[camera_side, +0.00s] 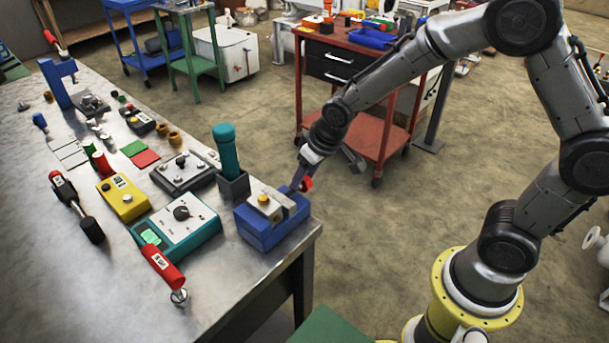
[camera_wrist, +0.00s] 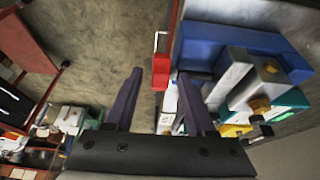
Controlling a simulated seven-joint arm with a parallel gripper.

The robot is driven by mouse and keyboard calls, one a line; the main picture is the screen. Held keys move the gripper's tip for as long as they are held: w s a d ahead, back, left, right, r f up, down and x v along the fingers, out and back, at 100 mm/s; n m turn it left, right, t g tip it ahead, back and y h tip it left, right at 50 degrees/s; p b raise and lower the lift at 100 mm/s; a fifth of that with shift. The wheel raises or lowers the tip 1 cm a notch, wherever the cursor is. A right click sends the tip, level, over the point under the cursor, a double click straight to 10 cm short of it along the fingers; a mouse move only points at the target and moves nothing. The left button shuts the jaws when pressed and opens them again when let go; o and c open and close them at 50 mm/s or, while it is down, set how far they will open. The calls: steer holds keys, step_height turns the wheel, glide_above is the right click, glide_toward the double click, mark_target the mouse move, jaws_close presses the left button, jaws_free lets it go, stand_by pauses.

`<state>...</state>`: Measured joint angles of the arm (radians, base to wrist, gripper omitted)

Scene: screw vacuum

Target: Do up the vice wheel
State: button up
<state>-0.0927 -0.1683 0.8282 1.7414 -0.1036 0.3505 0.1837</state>
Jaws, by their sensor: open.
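The blue vice (camera_side: 266,234) sits at the near right corner of the metal table, with a metal jaw block and a brass-coloured part on top. Its red wheel (camera_side: 307,184) is on the right side, beyond the table edge, partly hidden by my gripper. My gripper (camera_side: 297,186) is open beside the vice, its purple fingers pointing down at the wheel. In the wrist view, the red wheel (camera_wrist: 161,72) shows between the tips of my gripper (camera_wrist: 159,77), with the blue vice (camera_wrist: 225,45) to the right. I cannot tell whether a finger touches the wheel.
A teal-handled tool stands in a dark holder (camera_side: 233,186) close to the vice. A teal control box (camera_side: 185,225), a yellow box (camera_side: 123,198) and a red-handled tool (camera_side: 163,267) lie on the table. A red cart (camera_side: 367,62) stands behind.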

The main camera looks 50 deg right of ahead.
steer(key=shift+c, duration=0.2)
jaws_close()
steer(key=shift+d, duration=0.1)
steer(key=shift+s+t, duration=0.2)
steer(key=shift+t, duration=1.3)
steer(key=shift+s+f+t, duration=0.1)
steer(key=shift+s+t, duration=0.1)
steer(key=shift+t, duration=0.6)
steer(key=shift+o, duration=0.2)
jaws_free()
